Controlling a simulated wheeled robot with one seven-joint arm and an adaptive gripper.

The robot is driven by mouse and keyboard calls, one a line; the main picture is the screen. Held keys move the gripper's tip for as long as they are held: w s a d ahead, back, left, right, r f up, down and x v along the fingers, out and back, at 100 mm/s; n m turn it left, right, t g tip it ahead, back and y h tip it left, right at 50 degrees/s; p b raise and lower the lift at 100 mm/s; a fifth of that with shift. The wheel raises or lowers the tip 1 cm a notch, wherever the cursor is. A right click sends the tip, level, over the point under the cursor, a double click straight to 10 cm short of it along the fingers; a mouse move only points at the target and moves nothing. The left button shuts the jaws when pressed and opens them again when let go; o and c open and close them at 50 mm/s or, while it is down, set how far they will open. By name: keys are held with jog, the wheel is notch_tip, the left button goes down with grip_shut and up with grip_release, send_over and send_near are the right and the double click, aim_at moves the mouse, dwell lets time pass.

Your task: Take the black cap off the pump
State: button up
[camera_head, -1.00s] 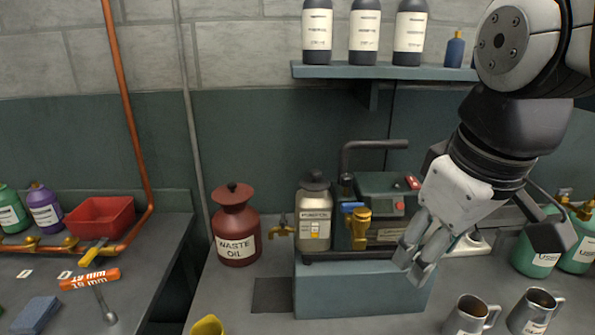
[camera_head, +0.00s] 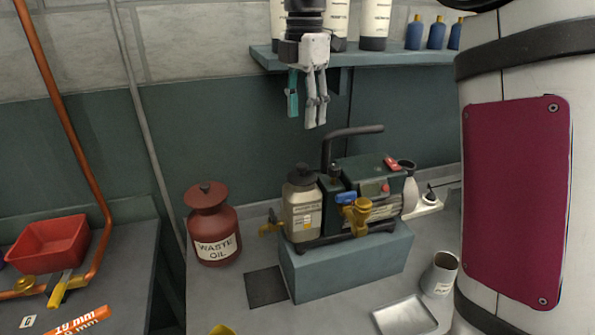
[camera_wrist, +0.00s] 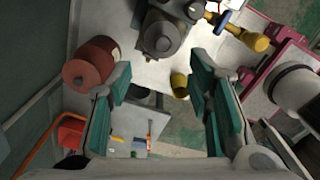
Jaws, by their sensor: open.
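The pump (camera_head: 360,180) is a dark green unit with a black handle, on a blue-grey block (camera_head: 345,268). A pale labelled reservoir (camera_head: 302,212) stands at its left end, with the black cap (camera_head: 300,174) on top. In the wrist view, the cap (camera_wrist: 160,36) is seen from above, beyond the fingertips. My gripper (camera_head: 304,108) is open and empty, pointing down well above the cap, with a clear gap. The open fingers with teal pads also show in the wrist view (camera_wrist: 162,75).
A red waste oil can (camera_head: 212,228) stands left of the pump. A brass valve with a blue lever (camera_head: 355,210) is at the pump's front. A shelf with bottles (camera_head: 268,60) is behind my gripper. A metal tray (camera_head: 404,316) and mug (camera_head: 440,274) are at front right.

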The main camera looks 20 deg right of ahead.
send_over(302, 165)
jog(key=f, duration=0.7)
jog(key=shift+w+d+p, duration=0.2)
jog(key=shift+p, duration=0.15)
jog(key=f, duration=0.1)
jog(key=f+p, duration=0.1)
jog(key=f, duration=0.2)
jog(key=shift+s+a, duration=0.2)
jog(key=shift+s, duration=0.1)
jog(key=shift+w+f, duration=0.1)
jog(key=shift+f, duration=0.4)
grip_shut()
